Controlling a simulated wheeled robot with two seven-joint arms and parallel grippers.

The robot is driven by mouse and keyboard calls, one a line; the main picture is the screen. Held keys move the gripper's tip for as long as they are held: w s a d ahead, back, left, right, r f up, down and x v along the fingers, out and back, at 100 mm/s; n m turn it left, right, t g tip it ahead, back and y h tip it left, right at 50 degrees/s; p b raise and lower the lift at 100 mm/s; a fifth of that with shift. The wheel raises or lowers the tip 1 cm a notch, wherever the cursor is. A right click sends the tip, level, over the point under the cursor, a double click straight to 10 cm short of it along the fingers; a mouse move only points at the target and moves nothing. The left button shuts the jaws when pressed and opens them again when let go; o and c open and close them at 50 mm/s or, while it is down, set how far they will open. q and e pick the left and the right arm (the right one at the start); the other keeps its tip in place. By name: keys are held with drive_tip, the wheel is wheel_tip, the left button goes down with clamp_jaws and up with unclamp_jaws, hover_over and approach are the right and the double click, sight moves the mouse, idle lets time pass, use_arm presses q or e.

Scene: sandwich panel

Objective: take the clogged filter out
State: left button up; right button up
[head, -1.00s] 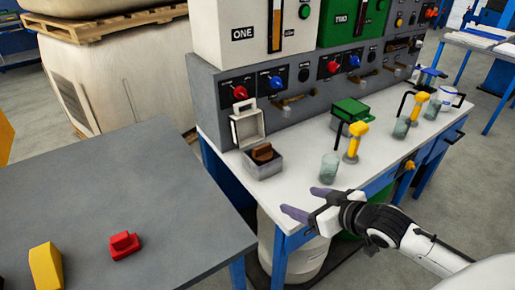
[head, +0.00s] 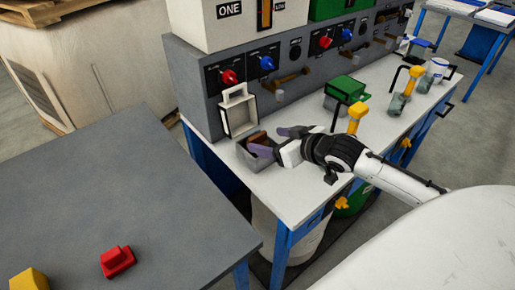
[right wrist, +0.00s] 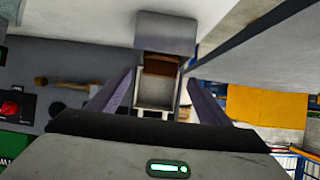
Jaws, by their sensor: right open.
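The clogged filter looks to be the brown block (head: 257,138) in a small grey open-topped box (head: 246,157) on the white bench. The box's pale framed lid (head: 239,112) stands raised behind it. My right gripper (head: 275,142) is at the box, its purple fingers open, one passing in front of the filter and partly hiding it. In the right wrist view the brown filter (right wrist: 160,65) shows between the open fingers (right wrist: 159,77), with the grey box (right wrist: 165,30) above it. I cannot tell whether the fingers touch it. My left gripper is out of view.
The grey panel with red and blue knobs (head: 228,77) rises behind the box. A green-lidded box (head: 346,88) and a yellow-topped tap (head: 357,112) stand further right. A red block (head: 117,262) and a yellow block (head: 28,280) lie on the dark table at left.

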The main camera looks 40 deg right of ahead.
sight(259, 138)
drive_tip(key=shift+x, duration=2.3)
drive_tip(key=c, duration=1.5)
